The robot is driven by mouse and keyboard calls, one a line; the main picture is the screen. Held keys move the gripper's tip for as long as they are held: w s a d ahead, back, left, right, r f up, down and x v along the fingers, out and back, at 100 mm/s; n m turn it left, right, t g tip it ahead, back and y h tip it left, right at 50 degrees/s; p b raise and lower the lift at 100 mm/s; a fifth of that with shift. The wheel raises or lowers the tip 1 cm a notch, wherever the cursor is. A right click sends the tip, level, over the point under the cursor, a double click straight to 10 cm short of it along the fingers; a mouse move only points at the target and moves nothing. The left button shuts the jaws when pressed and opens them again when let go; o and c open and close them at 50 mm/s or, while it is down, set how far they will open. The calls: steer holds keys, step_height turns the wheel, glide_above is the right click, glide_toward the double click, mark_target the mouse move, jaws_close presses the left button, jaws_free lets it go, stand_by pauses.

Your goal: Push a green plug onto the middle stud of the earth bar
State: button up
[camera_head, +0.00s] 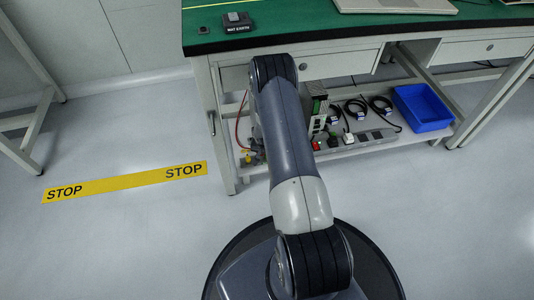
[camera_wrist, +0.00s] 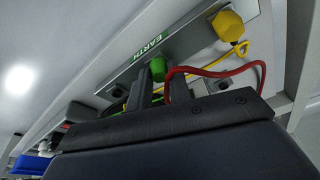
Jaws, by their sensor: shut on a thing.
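In the wrist view a grey metal earth bar (camera_wrist: 190,38) runs diagonally across the top, with a green EARTH label (camera_wrist: 147,49). A bright green plug (camera_wrist: 158,69) sits at the tips of my gripper (camera_wrist: 159,88), which is shut on it. The plug appears against the bar's lower edge; I cannot tell whether it is on a stud. The middle stud is not clearly visible. A yellow plug (camera_wrist: 228,24) with a yellow cable is at the bar's right end. In the head view my gripper is hidden by my arm.
A red cable (camera_wrist: 235,68) loops close beside the right finger. The lower shelf (camera_head: 352,146) under the green bench (camera_head: 290,28) holds black cable coils (camera_head: 357,107) and a blue bin (camera_head: 422,107). A yellow STOP strip (camera_head: 125,182) marks the open floor at left.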

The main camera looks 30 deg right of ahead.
steer(key=o, duration=0.9)
steer(key=shift+o, duration=0.2)
steer(key=p+v, duration=0.3)
steer(key=v, duration=0.7)
steer(key=shift+r+p, duration=0.3)
steer(key=shift+a+f, duration=0.1)
steer(key=b+x, duration=0.4)
steer(key=x, duration=0.7)
steer(key=shift+s+r+p, duration=0.1)
steer(key=shift+r+p, duration=0.25)
steer(key=shift+p, duration=0.05)
